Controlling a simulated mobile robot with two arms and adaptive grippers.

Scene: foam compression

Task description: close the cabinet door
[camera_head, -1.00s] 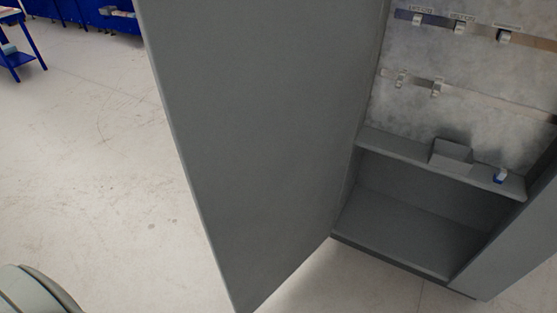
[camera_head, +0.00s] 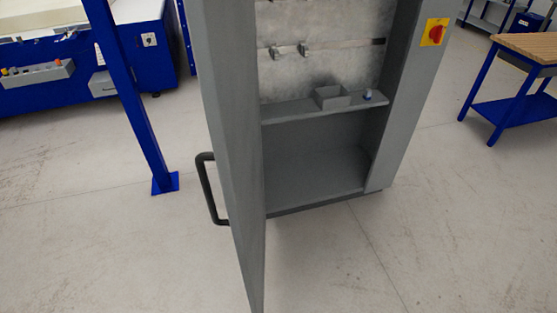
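The grey cabinet (camera_head: 404,110) stands in the middle of the head view with its inside showing. Its door (camera_head: 237,150) is open and points towards me, seen nearly edge-on. A black bar handle (camera_head: 207,190) sticks out from the left, outer face of the door. The lower edge of the door runs out of the bottom of the picture. Neither of my grippers shows.
Inside the cabinet are a shelf (camera_head: 300,110) with a small grey box (camera_head: 331,97). A blue post (camera_head: 135,100) stands left of the door, and a blue machine (camera_head: 50,105) is behind it. A wooden-topped workbench (camera_head: 528,47) is at the right. The floor around the door is clear.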

